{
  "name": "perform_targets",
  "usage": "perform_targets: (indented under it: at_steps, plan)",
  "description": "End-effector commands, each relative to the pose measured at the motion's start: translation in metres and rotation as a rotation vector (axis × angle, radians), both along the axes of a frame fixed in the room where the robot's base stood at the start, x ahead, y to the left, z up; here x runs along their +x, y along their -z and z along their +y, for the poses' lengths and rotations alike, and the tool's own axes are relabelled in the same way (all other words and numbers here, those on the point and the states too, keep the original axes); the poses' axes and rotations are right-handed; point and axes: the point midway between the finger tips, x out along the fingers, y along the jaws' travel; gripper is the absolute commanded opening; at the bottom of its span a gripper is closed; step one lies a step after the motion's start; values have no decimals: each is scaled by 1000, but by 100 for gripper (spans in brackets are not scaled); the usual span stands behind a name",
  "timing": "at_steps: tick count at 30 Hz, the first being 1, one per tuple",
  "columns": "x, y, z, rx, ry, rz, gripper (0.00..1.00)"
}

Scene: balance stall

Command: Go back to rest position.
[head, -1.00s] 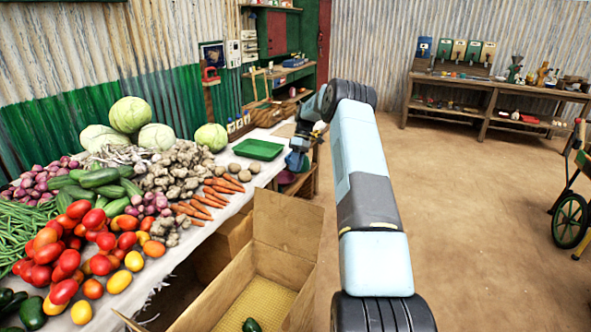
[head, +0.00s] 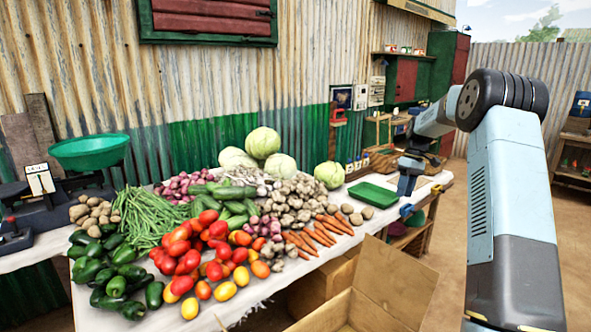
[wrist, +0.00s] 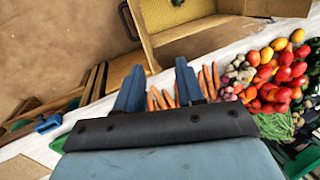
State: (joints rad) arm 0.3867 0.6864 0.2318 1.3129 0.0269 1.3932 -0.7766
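My gripper (head: 407,185) hangs over the right end of the vegetable stall table (head: 445,178), close to the green tray (head: 372,196). In the wrist view its two blue fingers (wrist: 160,78) stand apart with nothing between them. Carrots (wrist: 208,80) show beyond the fingertips. My arm reaches up along the right side of the head view, bends at a high elbow and comes down to the gripper.
An open cardboard box (head: 395,283) stands before the table; the wrist view shows a green vegetable (wrist: 178,2) inside it. Tomatoes (head: 190,250), cabbages (head: 263,142) and other produce cover the table. A scale with a green pan (head: 90,150) stands left. A blue clamp (wrist: 48,123) sits near the table edge.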

Motion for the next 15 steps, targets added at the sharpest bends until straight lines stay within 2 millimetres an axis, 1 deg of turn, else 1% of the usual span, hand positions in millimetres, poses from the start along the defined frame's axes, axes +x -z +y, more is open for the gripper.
perform_targets:
  at_steps: [1, 3, 8, 15]
  plan:
    - [-8, -16, 8, -19, 7, -13, 38]
    - [-20, -34, 18, -42, 23, -30, 38]
    - [-48, -71, 39, -92, 63, -69, 38]
    - [-98, -119, 67, -154, 130, -136, 38]
